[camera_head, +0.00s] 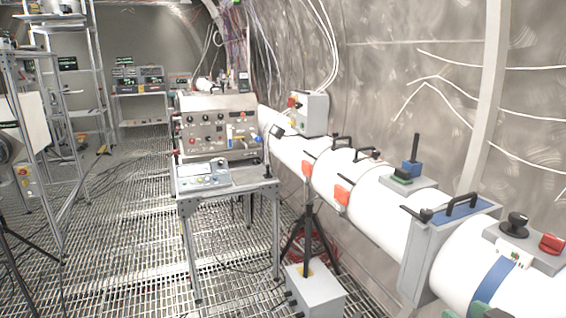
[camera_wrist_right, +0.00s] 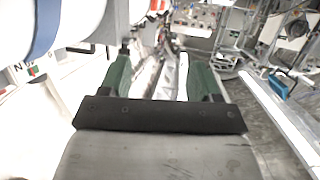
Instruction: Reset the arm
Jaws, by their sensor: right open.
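My right gripper (camera_head: 487,311) shows at the bottom right edge of the head view, with only its green fingertips in the picture. It is in front of the white pipe (camera_head: 461,262); I cannot tell whether it touches it. In the right wrist view the right gripper (camera_wrist_right: 160,72) has its two green fingers spread apart, with nothing held between them. The dark gripper base runs across the lower middle of that view. My left gripper is not in view.
The white pipe carries a black knob (camera_head: 515,225), a red knob (camera_head: 552,243) and a grey flange (camera_head: 426,254). A metal table (camera_head: 243,190) with instruments stands left of it. A grey box (camera_head: 314,293) sits on the grated floor. Grating (camera_head: 125,230) is open at left.

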